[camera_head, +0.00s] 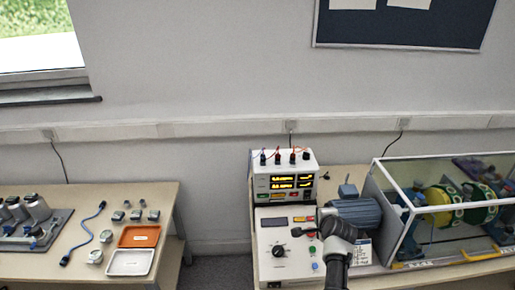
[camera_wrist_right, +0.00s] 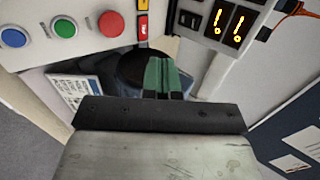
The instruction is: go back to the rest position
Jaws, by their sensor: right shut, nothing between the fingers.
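My right arm reaches up from the bottom of the head view, with its dark gripper (camera_head: 318,231) over the front control box (camera_head: 285,268), in front of the blue motor (camera_head: 357,211). In the right wrist view the green fingers (camera_wrist_right: 161,74) are together with nothing between them. Past them are a dark round part, a red button (camera_wrist_right: 111,24), a green button (camera_wrist_right: 64,27) and a blue button (camera_wrist_right: 14,38). I cannot tell whether the fingertips touch anything. My left gripper is not in view.
A lit display unit (camera_head: 284,182) stands behind the control box. A clear guarded rig (camera_head: 440,205) with yellow and green drums is at the right. The left table (camera_head: 30,266) holds small sensors, a blue cable (camera_head: 80,235), an orange tray (camera_head: 139,236) and a white tray (camera_head: 130,262). A gap separates the tables.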

